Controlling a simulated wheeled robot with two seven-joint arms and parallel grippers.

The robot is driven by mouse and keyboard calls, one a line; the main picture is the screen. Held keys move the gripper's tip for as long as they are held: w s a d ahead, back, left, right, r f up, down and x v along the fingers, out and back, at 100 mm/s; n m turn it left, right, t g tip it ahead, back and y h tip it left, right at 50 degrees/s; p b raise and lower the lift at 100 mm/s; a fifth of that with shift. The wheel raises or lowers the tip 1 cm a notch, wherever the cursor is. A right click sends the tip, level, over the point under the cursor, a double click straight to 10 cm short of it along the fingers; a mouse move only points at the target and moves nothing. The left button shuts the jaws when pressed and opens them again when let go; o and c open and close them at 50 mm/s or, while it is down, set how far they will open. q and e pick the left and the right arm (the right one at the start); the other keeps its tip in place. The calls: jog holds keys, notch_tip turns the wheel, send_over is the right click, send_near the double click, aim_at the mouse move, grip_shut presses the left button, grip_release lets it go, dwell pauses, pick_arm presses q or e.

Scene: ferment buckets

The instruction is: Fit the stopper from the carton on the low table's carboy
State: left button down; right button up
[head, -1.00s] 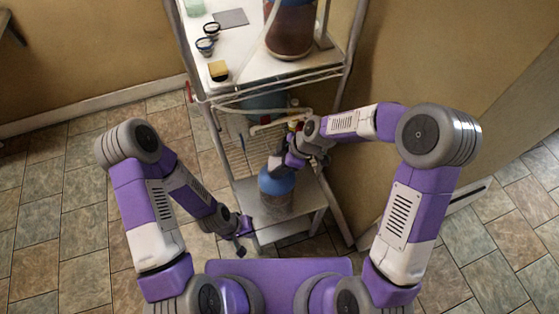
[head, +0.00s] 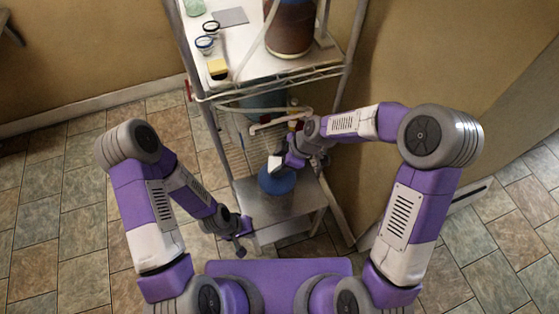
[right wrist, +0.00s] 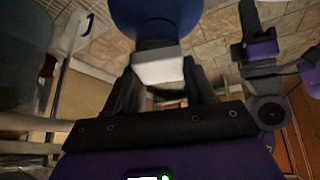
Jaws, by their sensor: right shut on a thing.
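The blue carboy (head: 277,182) is at the low table (head: 285,210), under my right gripper (head: 280,163). In the right wrist view the carboy's blue round body (right wrist: 155,15) and dark neck fill the top middle. My right gripper (right wrist: 163,85) is shut on a pale block-like stopper (right wrist: 158,66), in line with the neck. Whether the stopper is seated in it or only close to it, I cannot tell. The pale stopper also shows in the head view (head: 274,163). My left gripper (head: 240,238) hangs left of the low table's front, apart from the carboy. I cannot make out the carton.
A wire rack (head: 268,78) stands behind the low table. Its upper shelf holds a brown jug (head: 290,30), a yellow sponge (head: 217,69) and small jars. A blue-green vessel (head: 262,104) and a pale hose (head: 265,127) are below. Tiled floor is clear on the left.

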jog(key=shift+f+b, duration=0.15)
jog(key=shift+b, duration=0.4)
dwell(0.9)
jog(key=o, duration=1.6)
jog(key=shift+r+p, duration=2.25)
jog(key=shift+r, duration=1.25)
